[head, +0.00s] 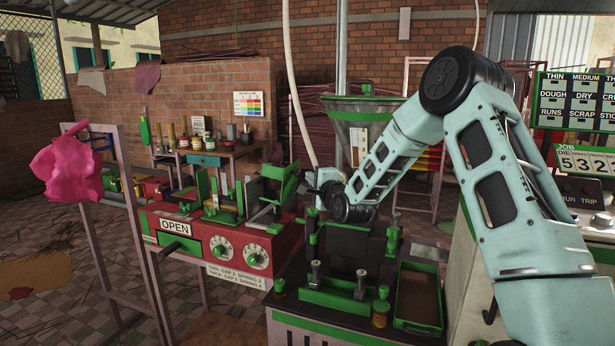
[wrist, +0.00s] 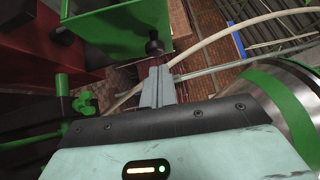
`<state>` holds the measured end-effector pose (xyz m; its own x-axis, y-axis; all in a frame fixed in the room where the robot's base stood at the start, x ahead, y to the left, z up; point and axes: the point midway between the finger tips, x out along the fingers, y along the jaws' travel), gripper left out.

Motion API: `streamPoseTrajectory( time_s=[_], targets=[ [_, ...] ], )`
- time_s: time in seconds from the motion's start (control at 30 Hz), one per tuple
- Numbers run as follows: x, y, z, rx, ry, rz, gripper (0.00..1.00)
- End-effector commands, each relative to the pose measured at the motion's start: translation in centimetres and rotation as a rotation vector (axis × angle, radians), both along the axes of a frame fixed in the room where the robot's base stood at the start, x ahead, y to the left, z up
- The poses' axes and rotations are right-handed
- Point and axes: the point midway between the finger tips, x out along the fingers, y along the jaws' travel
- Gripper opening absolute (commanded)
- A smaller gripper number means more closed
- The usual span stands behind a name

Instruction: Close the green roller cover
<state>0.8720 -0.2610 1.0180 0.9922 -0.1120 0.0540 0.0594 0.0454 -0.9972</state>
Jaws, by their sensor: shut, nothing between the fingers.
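The green roller cover (head: 279,184) appears to be the raised, tilted green piece above the red machine (head: 290,216) in the head view. In the wrist view a green panel (wrist: 112,18) that looks like this cover fills the upper left, with a black knob (wrist: 155,47) at its lower right edge. My gripper (head: 314,190) is just right of the cover in the head view. In the wrist view my gripper's fingers (wrist: 159,72) are together and empty, pointing at the knob. Whether they touch it I cannot tell. The rollers are not clearly visible.
An OPEN sign (head: 175,227) and dials are on the red machine's front. A clear hopper (head: 362,112) stands behind my arm; its steel and green body may be the one at right in the wrist view. A green-rimmed tray (head: 419,300) sits at front right. A pale hose (head: 293,85) hangs nearby.

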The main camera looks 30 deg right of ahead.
Motion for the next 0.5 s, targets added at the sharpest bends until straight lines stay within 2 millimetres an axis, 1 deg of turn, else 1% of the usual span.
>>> streamPoseTrajectory(
  time_s=[0.1, 0.2, 0.5],
  targets=[
    [0.79, 0.6, 0.05, 0.0, 0.001, 0.0, 0.0],
    [1.05, 0.79, 0.02, 0.0, 0.002, -0.001, 0.0],
    [1.09, 0.82, 0.02, 0.0, 0.002, -0.002, 0.0]
  ],
)
